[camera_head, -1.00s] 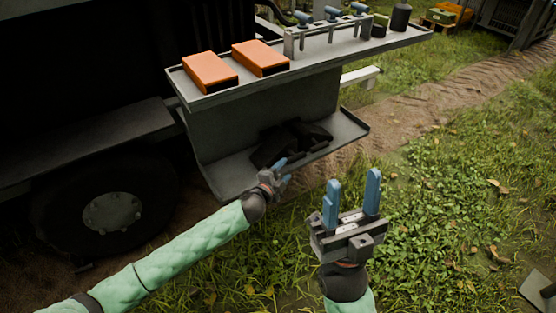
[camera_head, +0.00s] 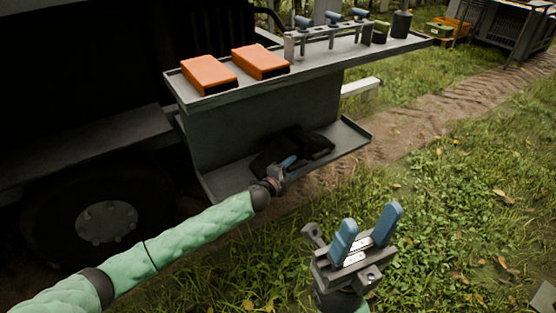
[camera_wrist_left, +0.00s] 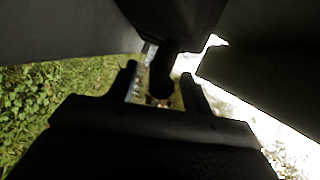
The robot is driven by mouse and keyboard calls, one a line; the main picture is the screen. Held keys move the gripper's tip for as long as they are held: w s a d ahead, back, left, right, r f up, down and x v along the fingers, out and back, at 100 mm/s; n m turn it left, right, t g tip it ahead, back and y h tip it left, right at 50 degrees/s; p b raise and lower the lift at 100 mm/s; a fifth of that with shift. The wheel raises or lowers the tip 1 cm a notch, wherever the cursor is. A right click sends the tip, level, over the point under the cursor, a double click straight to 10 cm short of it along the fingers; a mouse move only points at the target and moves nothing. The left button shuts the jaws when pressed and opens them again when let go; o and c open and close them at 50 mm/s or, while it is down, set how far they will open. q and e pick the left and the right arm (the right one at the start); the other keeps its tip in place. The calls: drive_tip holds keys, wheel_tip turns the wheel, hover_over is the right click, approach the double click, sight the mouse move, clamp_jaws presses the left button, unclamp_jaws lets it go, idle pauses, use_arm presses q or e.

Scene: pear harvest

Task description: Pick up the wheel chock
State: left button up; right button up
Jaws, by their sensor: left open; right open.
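Black wheel chocks (camera_head: 292,148) lie on the lower shelf (camera_head: 348,136) of the grey rack beside the vehicle; their dark shapes merge, so I cannot tell their exact outlines. My left gripper (camera_head: 287,163) is at the front edge of that shelf, its fingers pointing in at the chocks. In the left wrist view, a black part (camera_wrist_left: 165,68) reaches down between the open fingers; I cannot tell whether they touch it. My right gripper (camera_head: 368,228) is open and empty above the grass, its blue fingers pointing up.
The upper shelf (camera_head: 330,62) overhangs the lower one and holds two orange blocks (camera_head: 209,74), blue-handled tools (camera_head: 332,19) in a stand and a dark canister (camera_head: 401,24). A vehicle wheel (camera_head: 105,222) is at left. Open grass (camera_head: 450,200) lies at right.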

use_arm(q)
drive_tip(key=shift+x, duration=0.8)
clamp_jaws()
drive_tip(key=shift+r, duration=0.1)
drive_tip(key=shift+r, duration=0.15)
